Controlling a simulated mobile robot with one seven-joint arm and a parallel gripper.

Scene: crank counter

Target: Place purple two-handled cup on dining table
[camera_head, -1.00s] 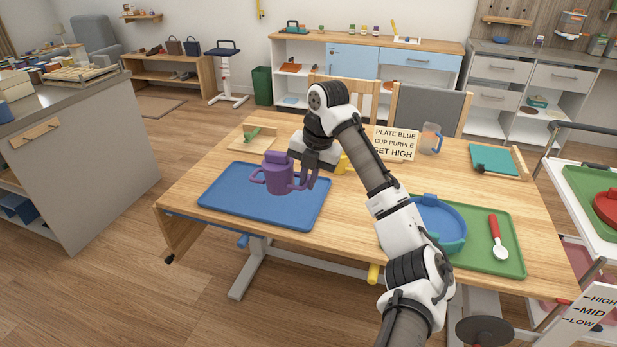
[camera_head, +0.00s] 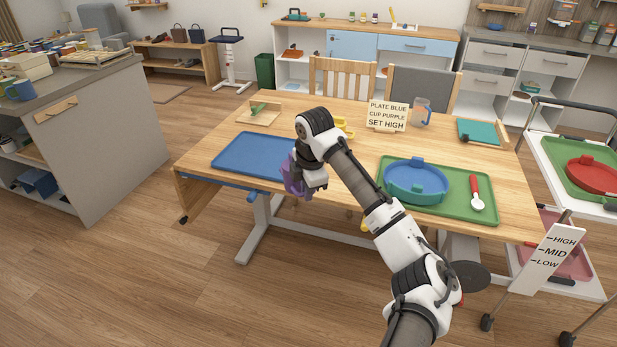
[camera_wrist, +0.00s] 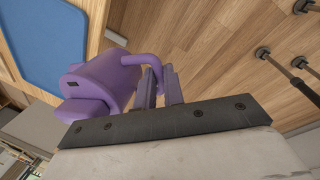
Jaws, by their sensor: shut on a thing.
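The purple two-handled cup (camera_head: 290,177) is in my gripper (camera_head: 303,188), near the front edge of the dining table (camera_head: 335,190). In the wrist view the cup (camera_wrist: 105,80) shows at the left, and the fingers of my gripper (camera_wrist: 160,85) are shut on one of its handles. The wrist view shows floor below the handle and the table edge beside the cup. The head view shows only part of the cup; my gripper hides the rest.
A blue tray (camera_head: 250,155) lies on the table's left, largely bare. A green tray (camera_head: 455,205) with a blue dish (camera_head: 415,182) and a red-handled spoon (camera_head: 476,193) lies on the right. A sign (camera_head: 387,116) stands behind. A trolley (camera_head: 585,190) stands at the right.

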